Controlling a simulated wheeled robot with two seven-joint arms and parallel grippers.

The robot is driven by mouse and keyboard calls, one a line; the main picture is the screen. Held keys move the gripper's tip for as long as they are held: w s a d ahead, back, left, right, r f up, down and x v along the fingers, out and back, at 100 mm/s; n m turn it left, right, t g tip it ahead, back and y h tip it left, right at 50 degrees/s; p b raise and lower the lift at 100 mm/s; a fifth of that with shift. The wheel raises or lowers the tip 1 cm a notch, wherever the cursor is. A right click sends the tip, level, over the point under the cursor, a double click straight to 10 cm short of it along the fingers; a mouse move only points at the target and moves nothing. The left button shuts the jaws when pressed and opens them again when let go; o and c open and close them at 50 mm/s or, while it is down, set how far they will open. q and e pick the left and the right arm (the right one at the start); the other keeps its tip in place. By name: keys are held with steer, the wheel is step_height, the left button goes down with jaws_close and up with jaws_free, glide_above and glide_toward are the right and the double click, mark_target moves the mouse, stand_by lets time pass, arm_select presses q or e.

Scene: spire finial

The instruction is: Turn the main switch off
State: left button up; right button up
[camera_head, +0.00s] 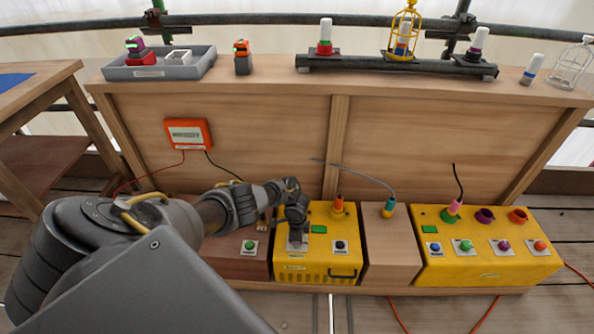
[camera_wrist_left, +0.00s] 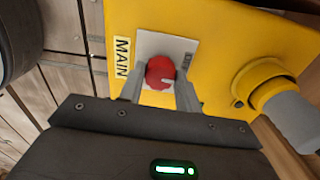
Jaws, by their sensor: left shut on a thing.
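The main switch is a round red knob (camera_wrist_left: 160,70) on a pale square plate (camera_wrist_left: 182,47) beside the label MAIN (camera_wrist_left: 122,57). It is on the left yellow box (camera_head: 318,219). In the left wrist view my left gripper (camera_wrist_left: 160,86) has a finger on each side of the knob and is shut on it. A small pale mark shows on the knob's face. In the head view my left gripper (camera_head: 296,236) points down at the upper left of this box, and the knob is hidden behind it. My right gripper is in neither view.
A wooden block with a green button (camera_head: 249,246) stands left. A second yellow box (camera_head: 487,262) with several buttons stands right. A shelf (camera_head: 270,84) runs behind.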

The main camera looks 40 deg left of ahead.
arm_select(q)
steer(key=shift+n, duration=0.3)
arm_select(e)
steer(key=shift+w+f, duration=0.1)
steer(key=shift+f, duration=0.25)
arm_select(q)
steer(key=o, duration=1)
